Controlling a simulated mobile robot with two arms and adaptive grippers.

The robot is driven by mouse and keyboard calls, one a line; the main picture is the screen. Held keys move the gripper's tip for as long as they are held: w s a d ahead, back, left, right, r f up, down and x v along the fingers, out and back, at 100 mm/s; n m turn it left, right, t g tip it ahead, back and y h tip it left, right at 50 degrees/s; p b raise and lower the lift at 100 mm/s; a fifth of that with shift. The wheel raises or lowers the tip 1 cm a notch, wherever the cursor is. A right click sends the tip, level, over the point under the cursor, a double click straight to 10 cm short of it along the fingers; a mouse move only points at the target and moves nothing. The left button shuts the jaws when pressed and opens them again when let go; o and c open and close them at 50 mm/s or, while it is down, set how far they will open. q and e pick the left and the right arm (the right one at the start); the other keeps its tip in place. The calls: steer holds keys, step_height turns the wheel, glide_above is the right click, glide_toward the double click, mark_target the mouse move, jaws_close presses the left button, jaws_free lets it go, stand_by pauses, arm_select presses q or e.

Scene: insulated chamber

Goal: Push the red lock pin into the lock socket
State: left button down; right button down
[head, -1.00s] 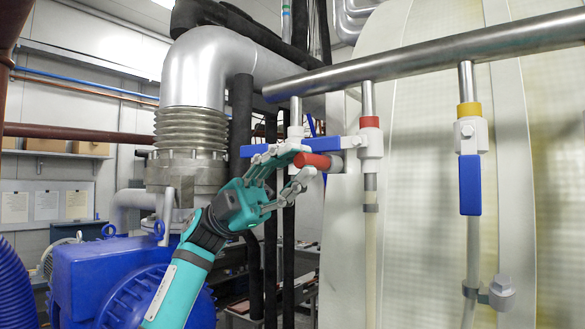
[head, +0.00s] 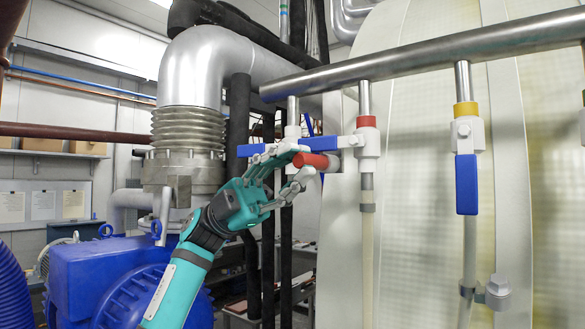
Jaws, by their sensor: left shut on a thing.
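The red lock pin (head: 311,160) is a short red cylinder in the middle of the head view, lying roughly level. My left gripper (head: 303,168) is shut on it, with teal and grey fingers above and below. The valve's blue handle (head: 340,142) lies level just above the pin. My right gripper is not in view.
A steel pipe (head: 430,60) crosses above the valves. A yellow-banded valve (head: 467,135) with its blue handle hanging down is to the right. A large pale chamber wall (head: 415,230) stands behind. Dark vertical pipes (head: 268,240) and a blue pump (head: 100,285) are at left.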

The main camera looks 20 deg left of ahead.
arm_select(q)
steer(key=c, duration=1.1)
jaws_free()
steer(key=shift+s, duration=0.1)
steer(key=shift+a, duration=0.1)
steer(key=shift+w+a+f, duration=0.2)
steer(key=v, duration=1.1)
steer(key=shift+a, duration=0.2)
